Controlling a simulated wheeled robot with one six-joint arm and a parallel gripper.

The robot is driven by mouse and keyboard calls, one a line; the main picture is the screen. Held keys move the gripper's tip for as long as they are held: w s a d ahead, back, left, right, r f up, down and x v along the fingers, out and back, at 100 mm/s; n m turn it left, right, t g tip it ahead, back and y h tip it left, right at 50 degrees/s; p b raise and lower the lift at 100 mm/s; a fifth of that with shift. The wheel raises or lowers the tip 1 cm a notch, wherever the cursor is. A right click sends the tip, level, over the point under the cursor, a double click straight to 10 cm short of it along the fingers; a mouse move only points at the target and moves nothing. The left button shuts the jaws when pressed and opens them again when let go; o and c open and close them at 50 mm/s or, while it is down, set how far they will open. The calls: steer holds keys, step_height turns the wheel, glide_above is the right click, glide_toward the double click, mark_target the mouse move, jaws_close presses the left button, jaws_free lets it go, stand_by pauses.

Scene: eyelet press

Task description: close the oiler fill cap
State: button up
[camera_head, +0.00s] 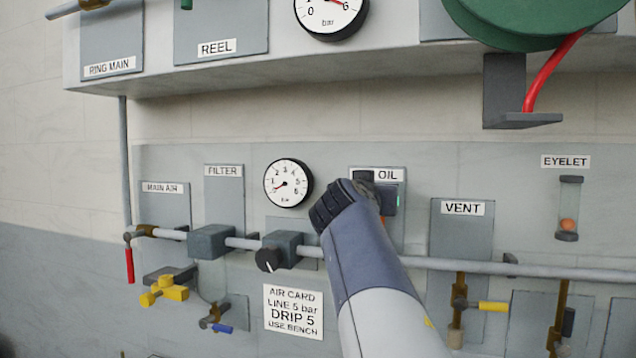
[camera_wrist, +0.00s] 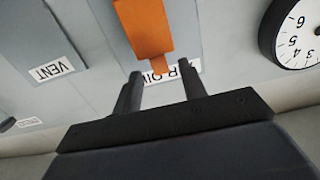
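My arm covers much of the panel. In the wrist view my gripper (camera_wrist: 146,76) has its two dark fingers apart, with nothing held between them. An orange part (camera_wrist: 144,26) with a narrow tab lies just beyond the fingertips, in front of the panel's label. The tab appears close to the right fingertip; I cannot tell whether they touch. I cannot make out a fill cap for certain, or whether it is open.
A pressure gauge (camera_head: 288,183) sits left of my arm; it also shows in the wrist view (camera_wrist: 297,32). A grey pipe (camera_head: 490,266) crosses the board below. The vent panel (camera_head: 462,225) is to the right. A shelf (camera_head: 420,66) overhangs above.

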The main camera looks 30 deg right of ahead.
steer(key=shift+x, duration=0.9)
jaws_close()
